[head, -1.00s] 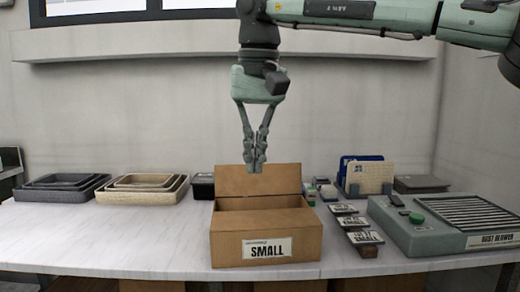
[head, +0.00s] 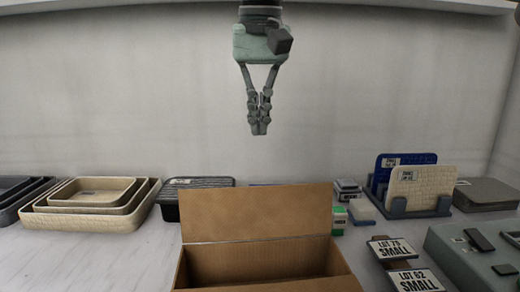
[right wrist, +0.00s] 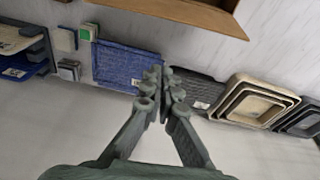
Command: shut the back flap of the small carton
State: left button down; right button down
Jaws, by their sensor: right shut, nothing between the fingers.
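The small carton (head: 262,265) stands on the table at the bottom centre of the head view, its top open and its inside visible. Its back flap (head: 257,211) stands roughly upright along the rear edge. The carton's front is cut off by the frame. My right gripper (head: 260,130) points down above the flap, with a gap between fingertips and flap top. Its fingers are together and empty. In the right wrist view the fingertips (right wrist: 162,72) show on the wall side of the carton (right wrist: 195,12), apart from it. My left gripper is not in view.
Nested beige trays (head: 95,205) and a dark lidded box (head: 190,190) stand left of the carton. Small boxes, a rack with panels (head: 415,190) and label blocks (head: 393,250) stand right. A blue textured item (right wrist: 125,68) lies behind the carton. The wall is close behind.

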jog(key=f, duration=0.1)
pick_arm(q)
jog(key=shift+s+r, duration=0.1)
pick_arm(e)
send_over(258, 214)
jog(key=w, duration=0.2)
notch_tip(258, 214, down, 8)
jog(key=shift+w+d, duration=0.2)
jog(key=shift+d, duration=0.05)
jog(key=shift+r, duration=0.15)
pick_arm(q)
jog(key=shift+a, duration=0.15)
